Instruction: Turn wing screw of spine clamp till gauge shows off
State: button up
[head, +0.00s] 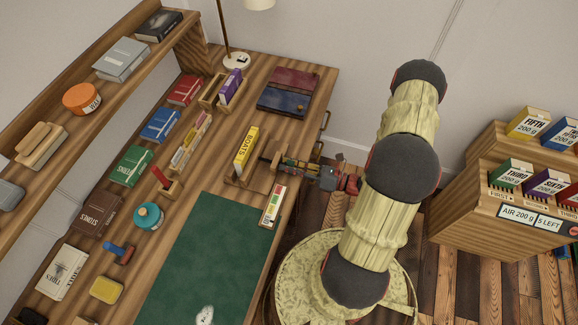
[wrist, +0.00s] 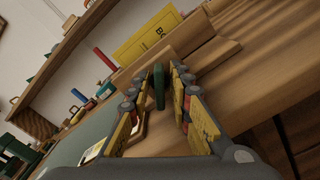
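The yellow book marked BOATS (head: 246,145) stands in the wooden spine clamp (head: 240,182) near the right edge of the bench. The book (wrist: 145,40) and the clamp's wood (wrist: 205,55) also show in the wrist view. A green wing screw (wrist: 159,88), seen nearly edge-on, sticks out of the clamp towards me. My gripper (head: 279,162) is open, its yellow-padded fingers (wrist: 156,92) on either side of the wing, with gaps visible. A gauge card (head: 273,204) with green, yellow and red marks lies beside the clamp; its reading is too small to tell.
A green mat (head: 200,255) covers the near bench top. A blue and red folder (head: 288,92) lies behind the clamp. Books, a teal round tin (head: 148,216) and stamps stand to the left. A wooden rack of boxes (head: 470,205) stands right, beyond my arm.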

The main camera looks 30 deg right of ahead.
grip_shut()
jog(key=shift+n, duration=0.3)
jog(key=n, duration=0.9)
jog(key=shift+f+n+b, duration=0.1)
jog(key=shift+n+b, duration=0.2)
jog(key=shift+n, duration=0.1)
jog(key=n+b, duration=0.1)
jog(key=n, duration=0.3)
jog(key=n+b, duration=0.1)
jog(key=n, duration=0.3)
jog(key=n+b, duration=0.2)
jog(key=n, duration=0.1)
jog(key=shift+n, duration=0.4)
jog(key=n+b, duration=0.2)
jog(key=n, duration=0.2)
jog(key=shift+n+b, duration=1.2)
jog(key=shift+n, duration=0.5)
